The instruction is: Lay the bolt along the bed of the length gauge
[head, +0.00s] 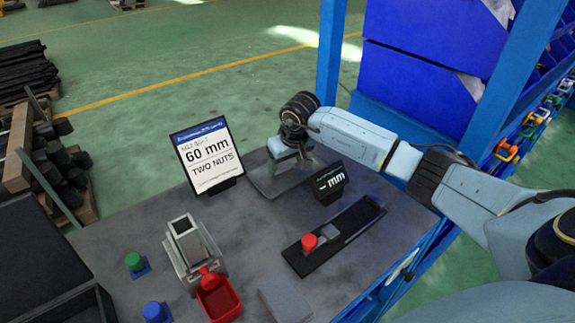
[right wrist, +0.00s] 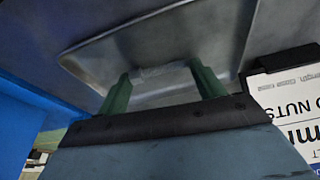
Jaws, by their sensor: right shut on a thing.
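My right gripper (head: 291,158) is low over a shallow grey metal tray (head: 262,184) at the back of the bench. In the right wrist view its green fingers (right wrist: 163,84) stand apart above the tray, with a pale grey piece (right wrist: 165,71) between them. It is shut on this piece, which I take for the bolt; its shape is mostly hidden. The length gauge has a long black bed (head: 361,216) with a grey block and red knob (head: 309,241); no bolt shows on it. Its display (head: 329,179) shows dashes and "mm". My left gripper is out of view.
A sign (head: 208,156) reading 60 mm, two nuts, stands left of the tray. A grey stand (head: 187,245), a red bin (head: 218,299), and green (head: 134,261) and blue (head: 155,312) pieces are at the front left. Blue shelving (head: 425,75) rises behind the arm.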

